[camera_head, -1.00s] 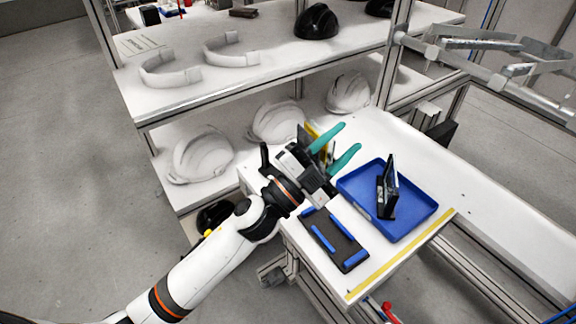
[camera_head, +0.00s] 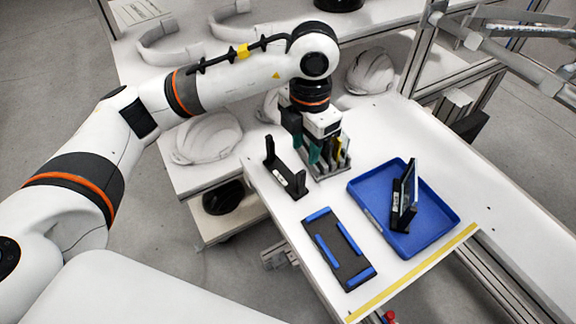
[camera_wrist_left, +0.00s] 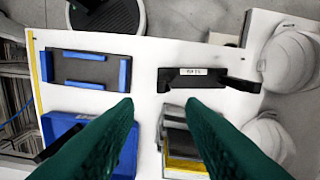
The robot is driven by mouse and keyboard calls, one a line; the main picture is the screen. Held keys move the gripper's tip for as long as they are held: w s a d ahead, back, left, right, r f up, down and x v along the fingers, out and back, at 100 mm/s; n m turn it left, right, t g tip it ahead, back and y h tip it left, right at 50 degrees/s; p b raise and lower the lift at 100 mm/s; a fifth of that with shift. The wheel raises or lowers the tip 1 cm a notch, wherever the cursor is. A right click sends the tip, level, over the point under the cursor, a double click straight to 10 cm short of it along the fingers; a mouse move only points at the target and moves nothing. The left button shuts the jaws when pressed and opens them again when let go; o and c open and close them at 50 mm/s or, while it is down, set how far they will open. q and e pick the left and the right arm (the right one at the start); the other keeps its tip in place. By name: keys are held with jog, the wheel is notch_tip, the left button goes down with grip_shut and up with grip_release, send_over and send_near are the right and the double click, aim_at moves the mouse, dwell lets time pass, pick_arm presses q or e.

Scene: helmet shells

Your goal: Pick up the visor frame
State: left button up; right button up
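I cannot tell for sure which piece is the visor frame. A black upright framed panel (camera_head: 405,194) stands tilted in the blue tray (camera_head: 447,222). A black U-shaped bracket (camera_head: 283,176) with a white label lies on the bench left of the tray; it also shows in the left wrist view (camera_wrist_left: 190,79). My left gripper (camera_head: 305,149) points down above the bench, just behind the bracket and by a slotted rack (camera_head: 334,168). Its green fingers are apart with nothing between them in the left wrist view (camera_wrist_left: 160,104). My right gripper is not in view.
A black plate with blue pads (camera_head: 338,248) lies on the bench front, beside a yellow edge strip (camera_head: 412,272). White helmet shells (camera_head: 207,139) sit on the shelf behind. White curved bands (camera_head: 158,45) lie on the upper shelf. The bench right of the tray is clear.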

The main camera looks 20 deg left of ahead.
aim_at(303, 171)
pick_arm(q)
notch_tip(303, 171, down, 6)
jog(key=shift+s+p, duration=0.1)
jog(key=shift+p, duration=0.35)
jog(key=f+p, duration=0.1)
jog(key=f, duration=0.3)
jog(key=shift+a, duration=0.2)
jog(key=shift+f, duration=0.65)
grip_shut()
